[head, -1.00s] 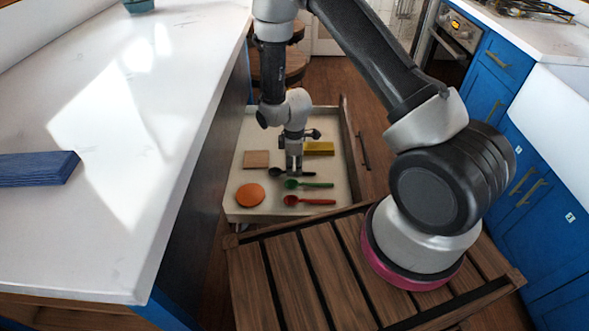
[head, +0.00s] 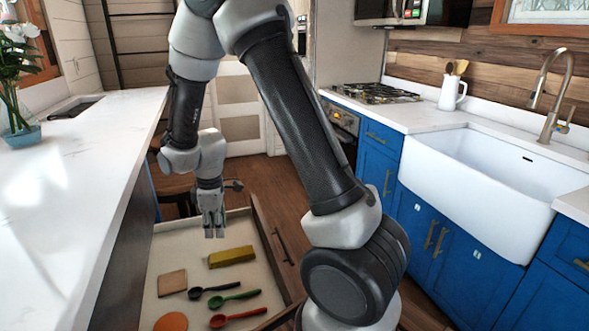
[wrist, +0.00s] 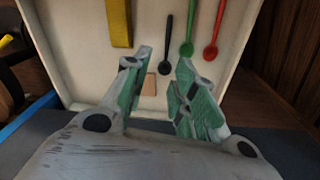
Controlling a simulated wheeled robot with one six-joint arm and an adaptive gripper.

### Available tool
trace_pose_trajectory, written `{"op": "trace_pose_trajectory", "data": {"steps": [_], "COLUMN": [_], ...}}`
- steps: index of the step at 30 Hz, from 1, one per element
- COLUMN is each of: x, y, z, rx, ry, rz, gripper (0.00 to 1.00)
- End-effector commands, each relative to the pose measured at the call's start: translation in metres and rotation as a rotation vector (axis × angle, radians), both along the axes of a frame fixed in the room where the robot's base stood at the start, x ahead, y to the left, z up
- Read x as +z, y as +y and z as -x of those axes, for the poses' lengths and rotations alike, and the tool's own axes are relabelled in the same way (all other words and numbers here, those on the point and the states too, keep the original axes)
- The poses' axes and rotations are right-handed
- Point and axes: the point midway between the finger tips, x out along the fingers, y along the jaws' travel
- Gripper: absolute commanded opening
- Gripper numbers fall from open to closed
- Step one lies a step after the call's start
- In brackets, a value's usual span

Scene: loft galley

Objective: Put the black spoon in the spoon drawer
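The black spoon (head: 222,287) lies flat in the open drawer (head: 193,233), with its bowl to the left in the head view. It also shows in the wrist view (wrist: 166,50), apart from the fingers. Beside it lie a green spoon (head: 235,299) and a red spoon (head: 238,315). My gripper (head: 214,233) hangs above the far part of the drawer, beyond the yellow block. In the wrist view, its two fingers (wrist: 160,70) are spread apart with nothing held between them.
The drawer also holds a yellow block (head: 231,257), a tan square (head: 172,283) and an orange disc (head: 171,322). A white counter (head: 80,190) borders the drawer on the left. Blue cabinets with a white sink (head: 490,180) stand on the right. Wooden floor lies between.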

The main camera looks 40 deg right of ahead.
Motion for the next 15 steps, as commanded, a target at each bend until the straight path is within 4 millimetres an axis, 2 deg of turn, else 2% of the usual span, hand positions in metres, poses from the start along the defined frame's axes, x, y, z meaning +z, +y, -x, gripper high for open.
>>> {"op": "trace_pose_trajectory", "data": {"steps": [1,6,8,12,15], "x": [0.035,0.128,0.155,0.207,0.231], "y": [-0.012,-0.051,-0.064,-0.091,-0.106], "z": [0.005,0.045,0.065,0.119,0.160], "rx": [-0.071,-0.329,-0.419,-0.629,-0.766], "ry": [-0.032,-0.099,-0.124,-0.178,-0.213], "rz": [-0.013,-0.054,-0.070,-0.114,-0.147], "gripper": [0.27,0.27,0.27,0.27,0.27]}}
